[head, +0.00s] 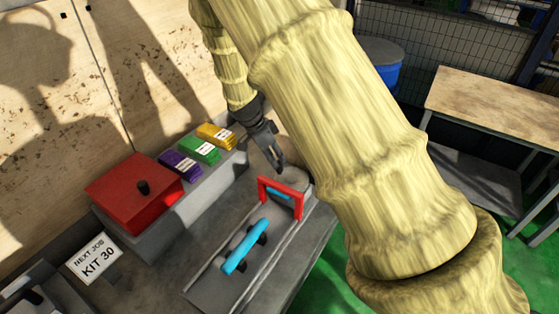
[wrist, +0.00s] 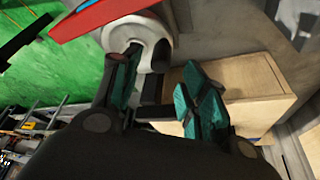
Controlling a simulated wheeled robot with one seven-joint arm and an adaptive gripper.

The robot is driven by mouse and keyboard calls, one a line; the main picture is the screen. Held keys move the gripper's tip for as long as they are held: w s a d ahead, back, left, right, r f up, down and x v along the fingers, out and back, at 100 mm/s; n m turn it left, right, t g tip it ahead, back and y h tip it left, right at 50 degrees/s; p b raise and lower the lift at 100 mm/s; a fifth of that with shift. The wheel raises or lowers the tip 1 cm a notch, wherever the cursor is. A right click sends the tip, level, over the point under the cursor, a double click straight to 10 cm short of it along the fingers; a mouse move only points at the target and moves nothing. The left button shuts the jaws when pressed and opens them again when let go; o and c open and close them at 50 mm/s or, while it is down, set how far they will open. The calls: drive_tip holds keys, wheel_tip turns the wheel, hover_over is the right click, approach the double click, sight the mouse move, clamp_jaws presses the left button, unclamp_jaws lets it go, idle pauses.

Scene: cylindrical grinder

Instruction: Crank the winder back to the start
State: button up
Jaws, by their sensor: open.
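A grey round part (head: 291,180), which may be the winder, sits behind the red frame at the far end of the grey machine bed. In the wrist view a pale round part (wrist: 143,36) with a dark knob-like piece (wrist: 160,57) shows just beyond my fingertips. My gripper (head: 279,164) hangs just above and behind the red frame (head: 281,194). Its teal-padded fingers (wrist: 160,82) are apart in the wrist view. I cannot tell whether they touch the dark piece. Any crank handle is not clear in the head view.
A blue bar (head: 244,246) lies on the machine bed. A red box (head: 134,193) with a black knob stands left, beside purple, green (head: 201,149) and yellow blocks. A "KIT 30" sign (head: 95,257) is at lower left. A table (head: 497,105) and blue drum (head: 382,64) stand right.

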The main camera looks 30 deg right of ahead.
sight(279, 162)
drive_tip(key=shift+p+x, duration=0.75)
drive_tip(key=shift+x, duration=1.6)
clamp_jaws()
